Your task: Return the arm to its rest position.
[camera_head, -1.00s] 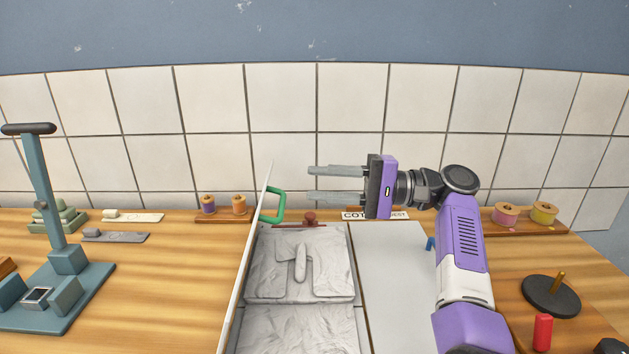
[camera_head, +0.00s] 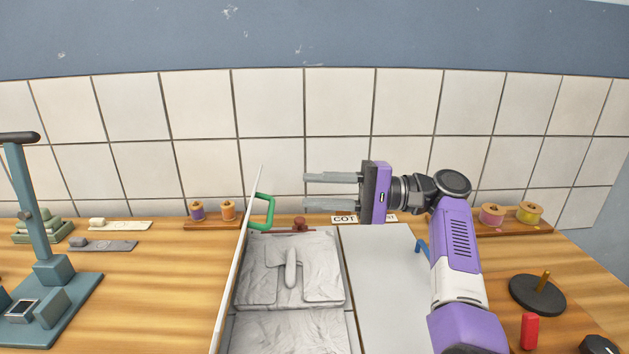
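My gripper (camera_head: 332,192) is raised above the back of the bench, right of the green handle. Its two grey fingers point left with a wide gap and nothing between them. My purple and white arm rises from the lower right. The ironer's lid (camera_head: 240,258) stands open, seen nearly edge-on, with the green handle (camera_head: 263,211) on it. A wrinkled white cloth (camera_head: 322,266) lies on the bed right of the lid. A flat pale plate (camera_head: 383,262) lies right of the cloth, partly behind my arm. My gripper touches none of these.
A blue-green press (camera_head: 45,262) stands at the left. Thread spools (camera_head: 228,210) stand on a rack at the back. At the right are more spools (camera_head: 492,215), a black disc with a peg (camera_head: 538,294) and a red block (camera_head: 530,330). A tiled wall (camera_head: 340,103) closes the back.

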